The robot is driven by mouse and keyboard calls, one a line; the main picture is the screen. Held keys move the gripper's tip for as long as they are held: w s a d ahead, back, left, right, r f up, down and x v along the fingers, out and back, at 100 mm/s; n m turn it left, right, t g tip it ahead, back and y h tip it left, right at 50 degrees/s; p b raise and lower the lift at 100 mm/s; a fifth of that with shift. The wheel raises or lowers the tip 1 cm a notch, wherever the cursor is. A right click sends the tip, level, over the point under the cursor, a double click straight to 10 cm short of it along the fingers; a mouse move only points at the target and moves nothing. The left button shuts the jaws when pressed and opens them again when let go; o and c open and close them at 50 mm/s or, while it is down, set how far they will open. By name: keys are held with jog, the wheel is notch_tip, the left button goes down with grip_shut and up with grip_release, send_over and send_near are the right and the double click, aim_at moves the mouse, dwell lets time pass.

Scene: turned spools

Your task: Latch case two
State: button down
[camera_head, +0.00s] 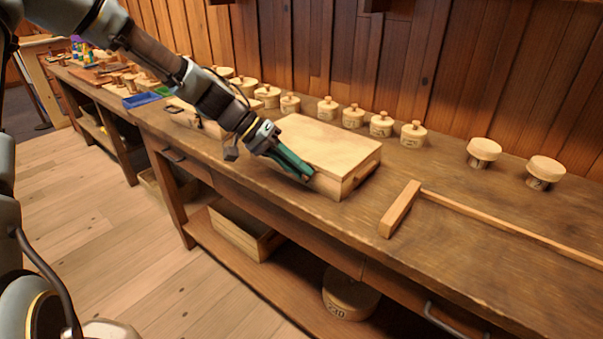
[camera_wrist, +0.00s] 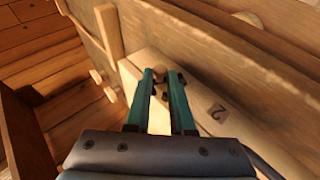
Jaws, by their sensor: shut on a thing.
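A pale wooden case (camera_head: 330,143) stands on the workbench with its lid down. In the wrist view, its pale face (camera_wrist: 200,95) carries a small plate marked "2" (camera_wrist: 218,112). My gripper (camera_head: 305,177) reaches down to the case's front, near the lid edge. In the wrist view, the teal fingers of my gripper (camera_wrist: 164,82) close around a small dark part, apparently the latch (camera_wrist: 160,90). The fingers hide most of it, so I cannot tell whether it is fastened.
A T-shaped wooden bar (camera_head: 400,208) lies on the workbench (camera_head: 330,240) to the right. Several wooden spools (camera_head: 382,125) line the back by the plank wall. Left are a second case, partly behind my arm, and a blue tray (camera_head: 141,100). Bare bench lies in front.

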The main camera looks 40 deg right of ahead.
jog(key=shift+w+a+f+n+g+h+b, duration=0.1)
jog(key=shift+w+n+g+h+b, duration=0.25)
jog(key=shift+g, duration=0.6)
jog(key=shift+w+a+n+g+h+b, duration=0.15)
jog(key=shift+w+g+h, duration=0.3)
jog(key=shift+g, duration=0.5)
jog(key=c, duration=0.8)
grip_release()
jog(key=shift+o, duration=0.2)
jog(key=b+v, duration=0.2)
jog(key=v, duration=0.8)
jog(key=shift+w+a, duration=0.2)
jog(key=shift+w, duration=0.2)
